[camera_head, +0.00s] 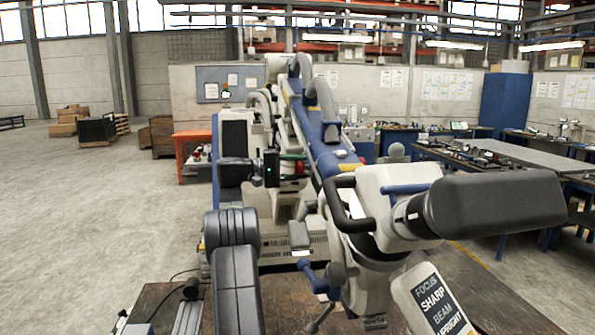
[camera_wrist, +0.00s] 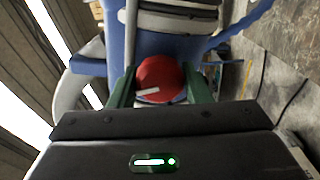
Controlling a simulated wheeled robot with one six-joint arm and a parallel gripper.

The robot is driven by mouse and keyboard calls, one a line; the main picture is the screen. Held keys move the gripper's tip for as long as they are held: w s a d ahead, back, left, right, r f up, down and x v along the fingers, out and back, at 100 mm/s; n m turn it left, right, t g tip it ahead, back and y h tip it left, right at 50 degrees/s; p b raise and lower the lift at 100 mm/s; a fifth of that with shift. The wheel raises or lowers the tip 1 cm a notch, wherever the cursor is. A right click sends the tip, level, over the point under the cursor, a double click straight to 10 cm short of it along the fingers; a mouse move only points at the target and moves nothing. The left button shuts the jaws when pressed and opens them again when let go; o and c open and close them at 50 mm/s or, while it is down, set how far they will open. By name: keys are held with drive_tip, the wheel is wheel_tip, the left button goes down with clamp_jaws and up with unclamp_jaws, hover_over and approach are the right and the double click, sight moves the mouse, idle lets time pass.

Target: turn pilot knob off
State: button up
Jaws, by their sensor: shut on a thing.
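The pilot knob is a round red knob (camera_wrist: 157,74) with a white pointer mark on its face, seen in the wrist view. The mark lies nearly level, with its right end slightly higher. My gripper (camera_wrist: 161,88) has a green finger on each side of the knob and is shut on it. In the head view my gripper (camera_head: 293,168) reaches in from the left to the side of the blue and white microscope arm (camera_head: 325,135). The red knob (camera_head: 303,168) shows just past the fingertips, partly hidden by them.
The microscope head with a large dark eyepiece tube (camera_head: 497,204) fills the right foreground. A black curved handle (camera_head: 345,207) sits close to the right of my gripper. An orange table (camera_head: 192,138) stands behind. Open floor (camera_head: 80,210) lies to the left.

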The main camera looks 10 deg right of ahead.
drive_tip(key=shift+m, duration=0.4)
drive_tip(key=o, duration=1)
drive_tip(key=a, duration=1.4)
drive_tip(key=shift+d, duration=0.1)
drive_tip(key=d, duration=1.4)
drive_tip(key=shift+a, duration=0.1)
